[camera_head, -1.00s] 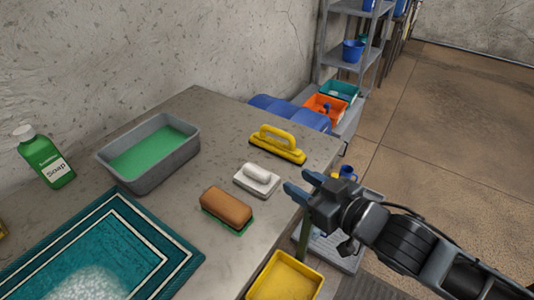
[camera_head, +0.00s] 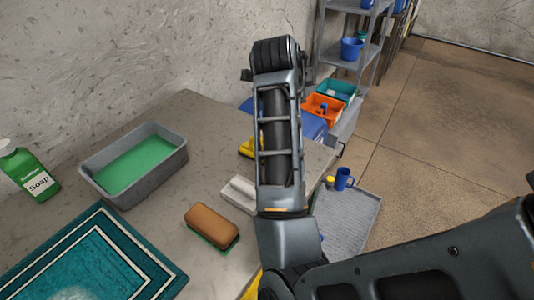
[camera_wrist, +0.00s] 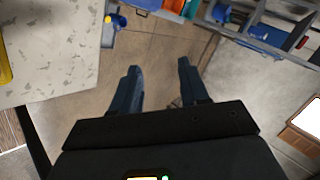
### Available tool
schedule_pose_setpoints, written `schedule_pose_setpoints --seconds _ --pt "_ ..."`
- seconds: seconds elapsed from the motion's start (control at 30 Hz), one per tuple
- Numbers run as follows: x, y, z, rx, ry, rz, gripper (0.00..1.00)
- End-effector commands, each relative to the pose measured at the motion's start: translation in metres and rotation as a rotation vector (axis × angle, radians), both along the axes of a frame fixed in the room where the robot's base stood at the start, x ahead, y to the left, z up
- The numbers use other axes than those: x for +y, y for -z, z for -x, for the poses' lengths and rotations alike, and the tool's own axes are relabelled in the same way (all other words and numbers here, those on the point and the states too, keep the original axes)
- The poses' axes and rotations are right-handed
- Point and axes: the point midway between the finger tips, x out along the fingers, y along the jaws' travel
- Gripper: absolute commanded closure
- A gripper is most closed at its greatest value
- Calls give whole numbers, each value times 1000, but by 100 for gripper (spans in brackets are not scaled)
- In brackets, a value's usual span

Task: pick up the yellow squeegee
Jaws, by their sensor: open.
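The yellow squeegee (camera_head: 245,148) lies on the grey table (camera_head: 205,115) near its far right end. In the head view my raised arm hides most of it, leaving a small yellow part in sight. A yellow thing (camera_wrist: 4,65) at the left edge of the wrist view is cut off; I cannot tell for sure what it is. My gripper (camera_wrist: 158,68) is open and empty in the wrist view, with floor behind its fingers, to the right of a table's edge. The head view does not show the fingers.
A grey basin with green liquid (camera_head: 105,195), a soap bottle (camera_head: 30,172) and a teal rug (camera_head: 150,265) are further left. Shelves (camera_head: 350,50) stand behind.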

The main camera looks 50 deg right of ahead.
Motion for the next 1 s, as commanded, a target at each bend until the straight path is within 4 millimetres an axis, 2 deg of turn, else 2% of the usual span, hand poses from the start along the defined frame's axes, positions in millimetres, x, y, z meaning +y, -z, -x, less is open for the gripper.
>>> schedule_pose_setpoints --seconds 0.2,0.3,0.43,0.6,1.0 --pt "62 18 -13 -104 301 -395 55" --pt "90 23 -17 -114 401 -526 55" --pt "115 25 -20 -111 480 -633 55" --pt "124 33 -21 -105 517 -675 55" --pt "118 76 -15 -103 515 -673 55"
